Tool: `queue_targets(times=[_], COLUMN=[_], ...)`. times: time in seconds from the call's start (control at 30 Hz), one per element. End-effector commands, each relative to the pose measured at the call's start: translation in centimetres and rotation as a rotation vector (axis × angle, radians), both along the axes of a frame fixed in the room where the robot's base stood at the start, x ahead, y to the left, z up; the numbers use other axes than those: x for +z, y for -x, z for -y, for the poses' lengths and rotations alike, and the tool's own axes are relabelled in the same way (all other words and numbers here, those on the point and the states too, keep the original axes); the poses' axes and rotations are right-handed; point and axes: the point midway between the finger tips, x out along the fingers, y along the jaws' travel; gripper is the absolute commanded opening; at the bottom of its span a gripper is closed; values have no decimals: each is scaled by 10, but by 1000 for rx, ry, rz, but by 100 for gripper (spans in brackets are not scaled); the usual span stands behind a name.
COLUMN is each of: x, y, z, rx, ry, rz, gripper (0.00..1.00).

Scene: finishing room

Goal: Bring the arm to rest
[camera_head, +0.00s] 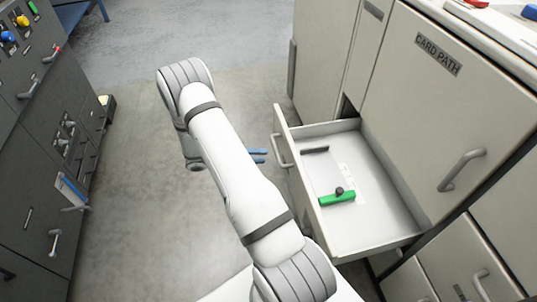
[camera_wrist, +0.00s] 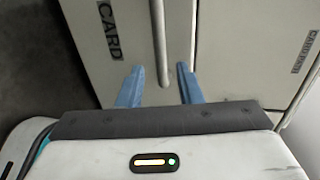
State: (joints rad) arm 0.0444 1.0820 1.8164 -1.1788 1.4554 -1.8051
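My gripper (camera_head: 257,156) shows its blue fingers to the left of the open drawer in the head view, at the end of my white arm. In the wrist view the two blue fingertips of my gripper (camera_wrist: 160,85) are apart with a clear gap and nothing held between them. A cabinet front with a vertical bar handle (camera_wrist: 158,40) lies beyond the fingers; I cannot tell whether they touch it.
An open drawer (camera_head: 375,240) juts out on the right, holding a green-handled item (camera_head: 337,198) and a dark bar (camera_head: 314,150). Pale cabinets (camera_head: 440,110) stand behind it. Dark cabinets (camera_head: 40,140) with handles line the left. Floor (camera_head: 130,200) between them is clear.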

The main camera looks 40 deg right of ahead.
Motion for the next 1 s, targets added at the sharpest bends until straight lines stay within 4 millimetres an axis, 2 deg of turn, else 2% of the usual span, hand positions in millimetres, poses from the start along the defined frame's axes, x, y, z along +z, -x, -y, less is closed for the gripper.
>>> queue_targets(times=[0.57, 0.67, 0.77, 1.0], x=[1, 9, 36, 141], y=[-2, -1, 1, 21], z=[-4, -5, -10, -36], rx=[0, -12, -57, -309], ry=[0, -1, -3, -6], rz=[0, 26, 121, 569], gripper=[32, 32, 32, 32])
